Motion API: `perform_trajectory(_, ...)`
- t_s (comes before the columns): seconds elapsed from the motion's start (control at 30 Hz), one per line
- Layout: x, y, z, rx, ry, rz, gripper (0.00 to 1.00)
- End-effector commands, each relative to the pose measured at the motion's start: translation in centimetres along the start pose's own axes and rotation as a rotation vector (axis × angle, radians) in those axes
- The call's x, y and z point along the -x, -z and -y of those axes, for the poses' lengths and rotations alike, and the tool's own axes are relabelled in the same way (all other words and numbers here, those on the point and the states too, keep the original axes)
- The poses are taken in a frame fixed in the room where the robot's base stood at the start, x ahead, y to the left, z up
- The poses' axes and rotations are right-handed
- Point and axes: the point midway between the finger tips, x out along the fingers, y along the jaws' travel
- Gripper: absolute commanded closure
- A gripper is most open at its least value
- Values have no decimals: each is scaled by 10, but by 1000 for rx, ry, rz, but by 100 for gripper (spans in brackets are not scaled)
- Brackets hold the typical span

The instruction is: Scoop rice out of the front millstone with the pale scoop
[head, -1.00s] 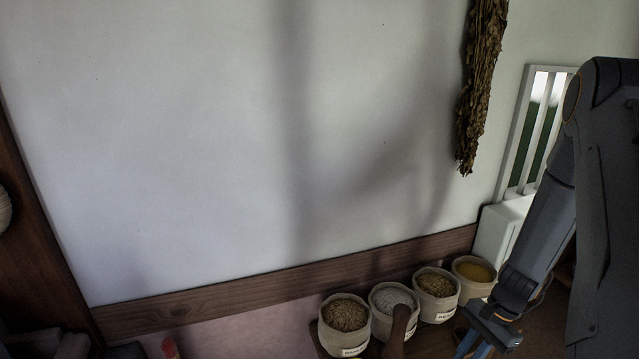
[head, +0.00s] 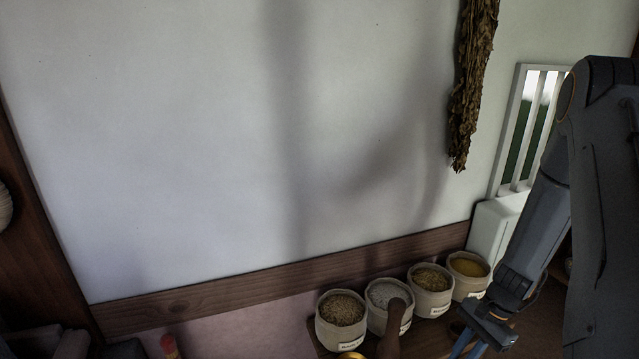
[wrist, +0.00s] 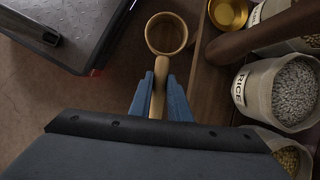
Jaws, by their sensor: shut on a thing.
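In the wrist view my gripper (wrist: 160,88) is shut on the narrow handle of the pale scoop (wrist: 167,34). Its blue fingers stand on both sides of the handle, and the scoop's round cup points away from me. I cannot make out any grain in the cup. In the head view my gripper (head: 468,343) is at the lower right, partly cut off by the bottom edge, and I cannot make out the scoop there. A sack labelled RICE (wrist: 238,92) holds white grain; the white-grain sack (head: 377,322) also shows in the head view. No millstone is recognisable in either view.
Several grain sacks stand in a row on a wooden surface (head: 420,346) by the wall. A dark wooden handle (wrist: 250,42) rises beside the scoop; it also shows in the head view (head: 391,335). A brass bowl (wrist: 228,14) lies near the cup. Dried leaves (head: 470,95) hang above.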

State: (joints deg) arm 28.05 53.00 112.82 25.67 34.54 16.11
Motion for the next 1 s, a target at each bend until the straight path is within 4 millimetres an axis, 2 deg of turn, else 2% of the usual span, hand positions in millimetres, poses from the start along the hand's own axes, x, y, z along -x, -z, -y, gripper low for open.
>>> perform_trajectory(0.13, 3, -4, 2, 20, -7, -1, 100)
perform_trajectory(0.37, 31, -51, 21, 296, -119, -4, 100)
perform_trajectory(0.7, 81, -140, 53, 808, -332, -5, 100)
perform_trajectory(0.9, 103, -179, 67, 1036, -428, -3, 100)
perform_trajectory(1.0, 113, -192, 69, 1109, -461, 1, 100)
